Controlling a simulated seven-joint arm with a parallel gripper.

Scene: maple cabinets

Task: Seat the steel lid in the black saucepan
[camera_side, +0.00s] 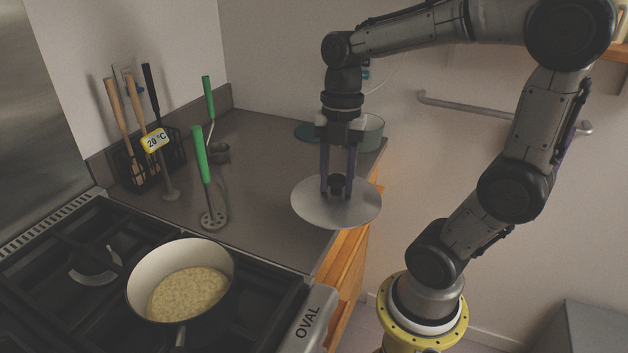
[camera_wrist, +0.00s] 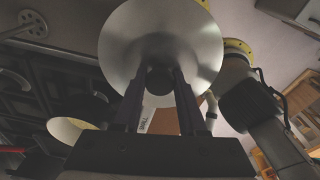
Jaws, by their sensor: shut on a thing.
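The round steel lid (camera_side: 312,208) hangs from my gripper (camera_side: 338,186), which is shut on the lid's dark knob. In the side view the lid is roughly level near the counter's right edge; I cannot tell how high above the counter it is. The wrist view shows the lid (camera_wrist: 200,45) with its knob between my gripper's fingers (camera_wrist: 160,85). The black saucepan (camera_side: 182,280), cream inside with pale food in it, sits on the stove at the lower left, apart from the lid. Part of its pale inside shows in the wrist view (camera_wrist: 68,128).
A black utensil rack (camera_side: 140,165) with wooden handles and a 20 °C tag stands at the back left. Green-handled tools (camera_side: 203,160) are on the counter between rack and lid. A pale green pot (camera_side: 371,132) is behind my gripper. The stove (camera_side: 60,265) has black grates.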

